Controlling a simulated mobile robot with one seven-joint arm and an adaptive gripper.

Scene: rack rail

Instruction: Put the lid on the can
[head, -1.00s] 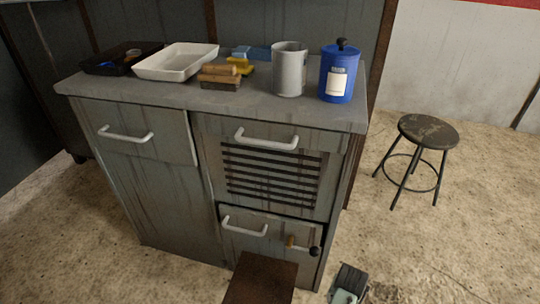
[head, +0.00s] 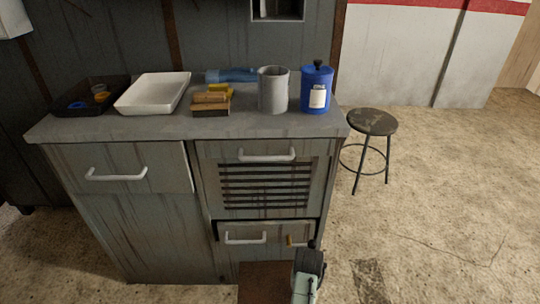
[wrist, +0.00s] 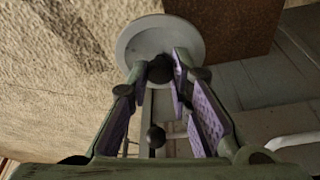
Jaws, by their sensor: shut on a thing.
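The open grey can (head: 273,92) stands upright on the cabinet top, between the brushes and the blue can; no lid is on it. In the wrist view my gripper (wrist: 160,72) is shut on the black knob of a round pale grey lid (wrist: 140,42). The lid is off the cabinet top, low over the floor.
A blue can (head: 316,95) with a black-knobbed top stands just right of the grey can. Brushes (head: 211,103), a white tray (head: 152,106) and a dark tray (head: 62,108) sit to the left. A stool (head: 371,122) stands right of the cabinet (head: 130,220). A brown block (head: 264,284) is low in front.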

